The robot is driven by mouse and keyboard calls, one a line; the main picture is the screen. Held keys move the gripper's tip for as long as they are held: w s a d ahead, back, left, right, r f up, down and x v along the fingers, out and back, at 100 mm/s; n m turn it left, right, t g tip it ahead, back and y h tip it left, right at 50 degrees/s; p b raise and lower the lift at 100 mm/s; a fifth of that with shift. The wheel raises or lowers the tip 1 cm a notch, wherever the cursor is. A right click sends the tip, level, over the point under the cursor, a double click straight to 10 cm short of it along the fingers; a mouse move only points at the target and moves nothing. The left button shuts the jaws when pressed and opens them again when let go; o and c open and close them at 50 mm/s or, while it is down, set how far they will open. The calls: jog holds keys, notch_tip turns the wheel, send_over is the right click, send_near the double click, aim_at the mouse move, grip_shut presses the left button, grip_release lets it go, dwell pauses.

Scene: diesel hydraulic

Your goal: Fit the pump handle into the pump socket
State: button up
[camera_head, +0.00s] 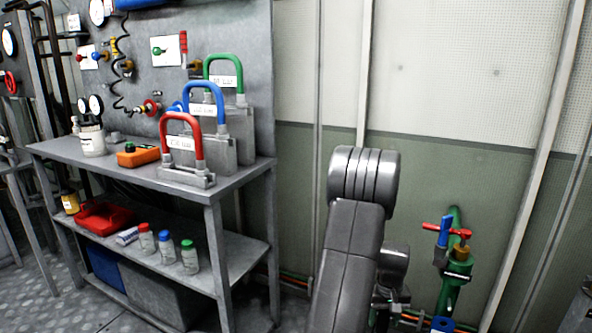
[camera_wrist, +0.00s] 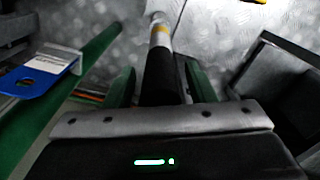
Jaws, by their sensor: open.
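In the wrist view, my gripper (camera_wrist: 161,82) shows two green fingers spread apart. A dark bar with a pale band, a yellow ring and a metal tip (camera_wrist: 159,40) lies between them, pointing away over the floor; it looks like the pump handle. Gaps show between the bar and both fingers near their tips. I cannot make out the pump socket in either view.
A green pipe with red and blue valve levers (camera_head: 455,262) stands right of my arm. A blue tag (camera_wrist: 42,82) hangs at left in the wrist view. A metal bench (camera_head: 130,172) with coloured shackle-shaped handles stands left. A dark open box (camera_wrist: 285,95) is at right.

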jog(key=c, duration=0.9)
jog(key=shift+r, duration=0.1)
jog(key=shift+c, duration=0.2)
jog(key=shift+r, duration=0.1)
jog(key=shift+r+p, duration=4.85)
jog(key=shift+r, duration=1.6)
notch_tip(320, 180, up, 4)
jog(key=p, duration=0.3)
jog(key=shift+w+a, duration=0.1)
